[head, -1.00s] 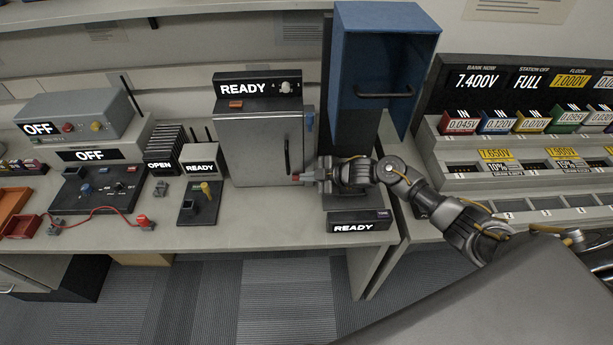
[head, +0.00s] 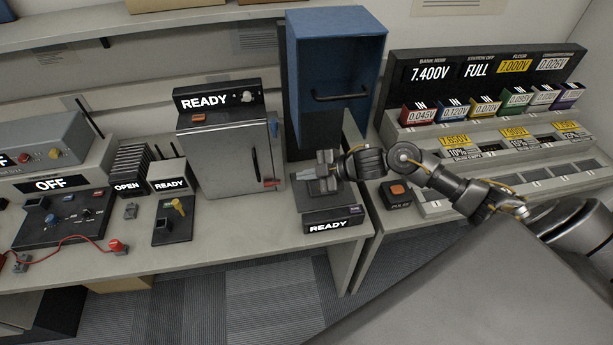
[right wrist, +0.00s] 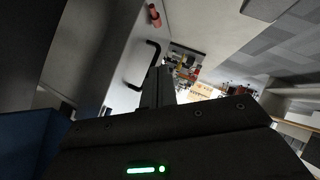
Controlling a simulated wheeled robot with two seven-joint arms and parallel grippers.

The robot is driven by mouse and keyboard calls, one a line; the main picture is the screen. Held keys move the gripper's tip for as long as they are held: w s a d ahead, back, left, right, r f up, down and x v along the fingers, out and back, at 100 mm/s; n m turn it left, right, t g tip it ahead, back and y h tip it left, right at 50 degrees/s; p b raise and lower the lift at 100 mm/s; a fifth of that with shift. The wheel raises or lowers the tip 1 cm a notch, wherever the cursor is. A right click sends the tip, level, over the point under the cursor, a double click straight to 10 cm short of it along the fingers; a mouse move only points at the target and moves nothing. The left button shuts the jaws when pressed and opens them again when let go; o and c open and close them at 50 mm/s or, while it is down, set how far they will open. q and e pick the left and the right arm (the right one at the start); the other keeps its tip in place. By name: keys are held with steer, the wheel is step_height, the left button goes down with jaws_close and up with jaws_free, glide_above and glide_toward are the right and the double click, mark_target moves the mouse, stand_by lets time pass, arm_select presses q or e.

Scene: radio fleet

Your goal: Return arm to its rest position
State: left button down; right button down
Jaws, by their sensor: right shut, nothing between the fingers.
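My right arm comes in from the right in the head view. Its gripper (head: 310,172) points left, shut and empty, above the small black READY unit (head: 318,224). It is apart from the grey READY cabinet (head: 225,160), whose door is closed and has a red-tipped part (head: 271,183) at its lower right. In the right wrist view the dark fingers (right wrist: 158,86) are close together, with a pale panel bearing a black handle (right wrist: 142,68) beyond them. My left gripper is not in view.
A blue hood (head: 335,60) with a black handle stands just behind my right gripper. The voltage rack (head: 480,120) with several coloured modules is at right. An orange-button box (head: 397,192) sits below the forearm. Switch boxes and a red cable (head: 75,240) lie at left.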

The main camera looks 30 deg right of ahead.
steer(key=shift+r, duration=0.1)
steer(key=s+a+f+m+t+h, duration=0.2)
steer(key=s+a+f+m+h, duration=0.1)
steer(key=s+a+f+m, duration=0.15)
steer(key=s+d+f+m+g+h, duration=0.1)
steer(key=s+f+m+g+h, duration=0.3)
steer(key=s, duration=0.8)
steer(key=s+d+r+m+g+h, duration=0.1)
steer(key=s+m+g, duration=0.35)
steer(key=s, duration=0.75)
steer(key=s+f+m+b, duration=0.1)
steer(key=s+f+b, duration=0.1)
steer(key=f, duration=1.4)
steer(key=s+f+m+b, duration=0.1)
steer(key=f+b, duration=0.1)
steer(key=f, duration=1.5)
steer(key=s+d+f+b, duration=0.1)
steer(key=s+d+f, duration=0.1)
steer(key=s+f, duration=1.3)
steer(key=shift+s+d+n+g+b, duration=0.25)
steer(key=shift+n+g+b, duration=0.1)
steer(key=shift+g, duration=0.1)
